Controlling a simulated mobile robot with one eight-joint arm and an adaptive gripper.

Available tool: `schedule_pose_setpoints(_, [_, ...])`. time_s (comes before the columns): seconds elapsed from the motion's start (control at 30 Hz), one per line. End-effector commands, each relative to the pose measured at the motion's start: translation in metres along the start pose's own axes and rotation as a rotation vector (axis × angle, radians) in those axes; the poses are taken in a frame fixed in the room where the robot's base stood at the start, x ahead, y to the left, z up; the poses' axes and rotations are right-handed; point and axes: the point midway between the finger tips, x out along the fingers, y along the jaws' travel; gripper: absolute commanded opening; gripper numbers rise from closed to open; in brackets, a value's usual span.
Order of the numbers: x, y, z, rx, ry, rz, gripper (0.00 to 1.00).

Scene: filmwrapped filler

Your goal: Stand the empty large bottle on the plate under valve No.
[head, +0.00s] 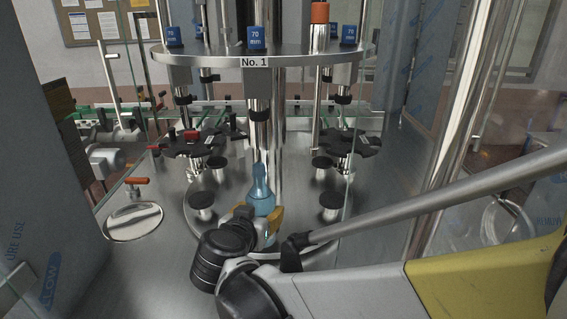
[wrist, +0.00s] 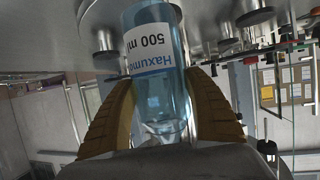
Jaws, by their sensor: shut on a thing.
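The large bottle (head: 261,190) is clear blue and looks empty. It appears upright in the head view, with its neck below the nozzle of valve No. 1 (head: 258,112). My gripper (head: 262,213) is shut around its body. In the wrist view, which looks upside down, the bottle (wrist: 157,85) sits between the two yellow ribbed fingers, and its white label reads "500 ml". The plate under valve No. 1 is hidden behind the bottle and my gripper. I cannot tell whether the bottle's base touches anything.
Black round plates on short posts stand left (head: 202,199) and right (head: 331,200) of the bottle. Dark star-shaped holders (head: 190,146) are farther back. The ring (head: 205,52) carrying the valves is overhead. Glass panels and a shiny post (head: 459,110) bound the right side.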

Motion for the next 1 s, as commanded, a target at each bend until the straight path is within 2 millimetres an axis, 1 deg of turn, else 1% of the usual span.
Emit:
schedule_pose_setpoints(0.7, [0.051,-0.01,-0.019,0.0,0.001,0.001,0.3])
schedule_pose_setpoints(0.9, [0.062,-0.012,-0.023,0.0,0.0,0.001,0.3])
schedule_pose_setpoints(1.0, [0.063,-0.012,-0.018,0.0,0.0,0.0,0.3])
